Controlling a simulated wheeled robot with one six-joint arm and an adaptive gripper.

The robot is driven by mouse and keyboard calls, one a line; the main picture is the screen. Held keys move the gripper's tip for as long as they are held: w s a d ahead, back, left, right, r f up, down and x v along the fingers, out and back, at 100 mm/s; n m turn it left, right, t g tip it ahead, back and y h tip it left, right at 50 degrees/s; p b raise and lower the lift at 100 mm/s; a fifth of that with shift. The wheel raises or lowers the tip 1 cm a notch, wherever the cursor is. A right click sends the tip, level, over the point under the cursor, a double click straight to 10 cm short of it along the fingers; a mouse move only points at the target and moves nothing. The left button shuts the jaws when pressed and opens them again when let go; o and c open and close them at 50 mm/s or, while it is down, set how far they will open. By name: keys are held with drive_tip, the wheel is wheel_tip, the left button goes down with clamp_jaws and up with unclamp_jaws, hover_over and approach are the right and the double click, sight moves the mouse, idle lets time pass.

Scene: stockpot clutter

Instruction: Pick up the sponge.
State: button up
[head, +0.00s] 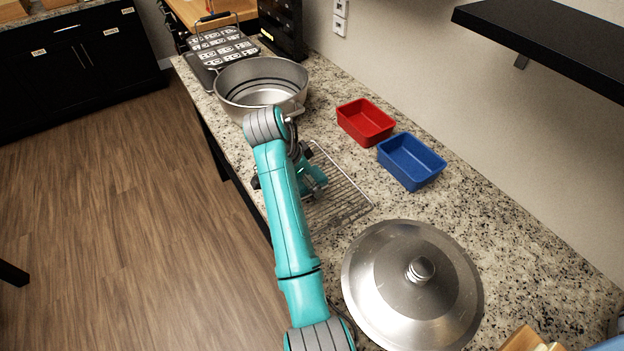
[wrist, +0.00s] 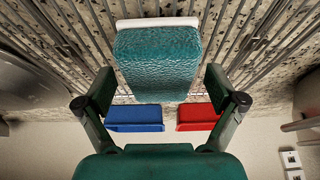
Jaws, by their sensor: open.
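The sponge (wrist: 158,62) is a teal block with a rough face and a white edge along its far side in the wrist view. It shows over the bars of the wire rack (wrist: 250,40). My gripper (wrist: 160,92) is open, with one dark finger on each side of the sponge's near part. A gap shows between each finger and the sponge, so they look apart. In the head view my arm covers much of the rack (head: 345,190), and I cannot make out the sponge there.
A red bin (head: 366,122) and a blue bin (head: 411,160) stand beside the rack near the wall. A large pot (head: 235,85) stands beyond the rack. A metal lid (head: 390,285) lies on the near counter. A black shelf (head: 550,45) juts from the wall.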

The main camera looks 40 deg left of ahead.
drive_tip(key=shift+f, duration=0.25)
idle(0.4)
drive_tip(key=c, duration=1)
